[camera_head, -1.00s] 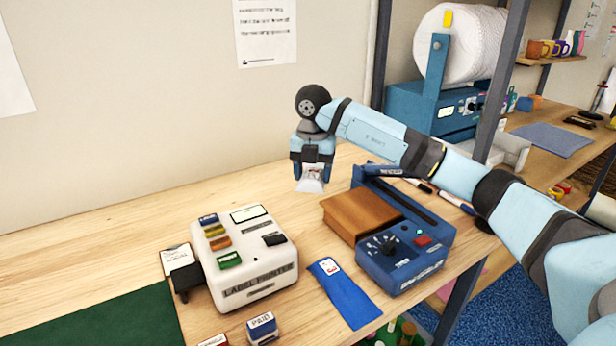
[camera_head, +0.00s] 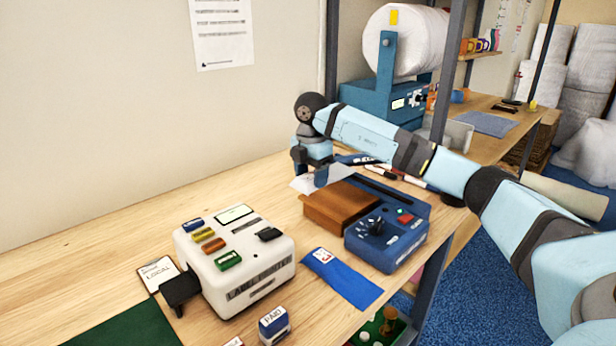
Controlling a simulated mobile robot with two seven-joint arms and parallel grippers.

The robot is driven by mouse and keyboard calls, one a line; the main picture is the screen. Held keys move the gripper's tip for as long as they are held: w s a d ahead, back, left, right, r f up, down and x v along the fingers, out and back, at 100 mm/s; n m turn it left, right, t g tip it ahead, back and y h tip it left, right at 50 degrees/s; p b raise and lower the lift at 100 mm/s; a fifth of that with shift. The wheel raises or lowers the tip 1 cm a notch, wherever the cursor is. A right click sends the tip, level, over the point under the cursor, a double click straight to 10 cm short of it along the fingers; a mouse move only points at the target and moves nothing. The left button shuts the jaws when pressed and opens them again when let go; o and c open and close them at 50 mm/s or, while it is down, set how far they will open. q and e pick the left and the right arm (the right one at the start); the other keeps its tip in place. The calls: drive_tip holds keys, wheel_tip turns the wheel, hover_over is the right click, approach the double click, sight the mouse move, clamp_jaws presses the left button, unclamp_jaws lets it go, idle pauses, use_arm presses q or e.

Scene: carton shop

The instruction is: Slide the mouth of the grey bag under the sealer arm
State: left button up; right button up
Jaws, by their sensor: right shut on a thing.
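The pale grey bag (camera_head: 304,184) hangs from my right gripper (camera_head: 316,172), which is shut on it. The bag is at the back left corner of the sealer's brown wooden block (camera_head: 338,206). I cannot tell whether it touches the block. The blue sealer (camera_head: 385,242) has a dial and a red button on its front. My left gripper is out of view.
A white label printer (camera_head: 268,272) stands left of the sealer. A blue packet (camera_head: 342,279) lies flat between them. Pens (camera_head: 380,171) lie behind the sealer. A stamp (camera_head: 274,325) is near the front edge. The table's back left is clear.

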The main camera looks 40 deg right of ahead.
sight(332, 174)
drive_tip(key=shift+d+f+b, duration=0.15)
drive_tip(key=shift+f+b, duration=0.2)
drive_tip(key=shift+f, duration=0.1)
drive_tip(key=f+b, duration=0.2)
drive_tip(key=d+f+b, duration=0.1)
drive_tip(key=f, duration=0.1)
drive_tip(key=shift+d+b, duration=0.2)
drive_tip(key=shift+b, duration=0.15)
drive_tip(key=shift+w+d, duration=0.1)
drive_tip(key=shift+d, duration=0.25)
drive_tip(key=shift+d+f+b, duration=0.2)
drive_tip(key=shift+d+b, duration=0.7)
drive_tip(key=shift+d, duration=0.35)
drive_tip(key=shift+w+d, duration=0.2)
drive_tip(key=shift+d, duration=0.75)
drive_tip(key=shift+d+f, duration=0.1)
drive_tip(key=shift+d, duration=0.35)
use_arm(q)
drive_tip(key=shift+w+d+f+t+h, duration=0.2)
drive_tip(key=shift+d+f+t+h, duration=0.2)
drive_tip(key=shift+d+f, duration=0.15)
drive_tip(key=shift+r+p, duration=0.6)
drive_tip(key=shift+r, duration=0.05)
use_arm(e)
drive_tip(key=shift+f, duration=0.15)
